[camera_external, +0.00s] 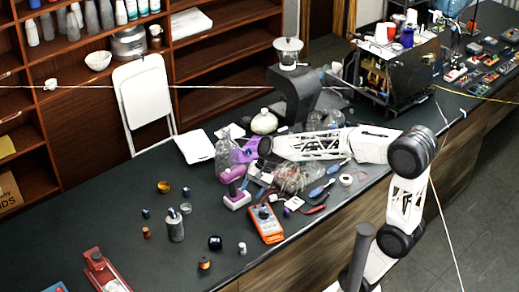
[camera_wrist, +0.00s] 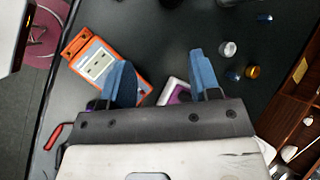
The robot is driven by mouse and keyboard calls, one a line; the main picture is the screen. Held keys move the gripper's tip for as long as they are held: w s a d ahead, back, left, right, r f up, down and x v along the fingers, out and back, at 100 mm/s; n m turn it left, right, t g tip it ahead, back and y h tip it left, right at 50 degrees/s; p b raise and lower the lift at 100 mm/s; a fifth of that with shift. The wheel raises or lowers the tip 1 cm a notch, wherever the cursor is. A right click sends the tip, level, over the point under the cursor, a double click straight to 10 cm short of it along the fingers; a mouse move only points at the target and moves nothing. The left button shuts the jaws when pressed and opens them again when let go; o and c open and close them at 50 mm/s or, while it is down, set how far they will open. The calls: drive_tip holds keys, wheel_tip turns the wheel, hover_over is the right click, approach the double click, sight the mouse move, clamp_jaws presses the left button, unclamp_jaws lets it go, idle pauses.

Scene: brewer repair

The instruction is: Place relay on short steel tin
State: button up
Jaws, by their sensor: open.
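My gripper (camera_wrist: 163,80) is open, its two blue fingers spread, with dark tabletop and part of a purple-and-white tool between them. In the outside view my gripper (camera_external: 240,152) is the purple end of the arm, above the purple-and-white tool (camera_external: 236,190). A short silvery tin (camera_external: 187,208), which looks like the short steel tin, stands on the table; it also shows in the wrist view (camera_wrist: 228,49). I cannot tell for sure which piece is the relay. Small dark blue pieces stand near the tin, one behind it (camera_external: 187,192) and one further left (camera_external: 146,213).
An orange multimeter (camera_external: 266,222) lies right of the tool. A grey bottle (camera_external: 175,226) stands close to the tin. An amber tin (camera_external: 163,187), a black jar (camera_external: 215,242) and small spools surround them. Clear bags and hand tools clutter the arm's underside.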

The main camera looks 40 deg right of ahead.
drive_tip(key=s+d+f+n+t+h, duration=0.1)
drive_tip(key=s+d+n+h, duration=0.6)
drive_tip(key=s+d, duration=1)
drive_tip(key=shift+s+f+n+t, duration=0.3)
drive_tip(key=shift+s+n+t, duration=0.4)
drive_tip(key=shift+n, duration=0.2)
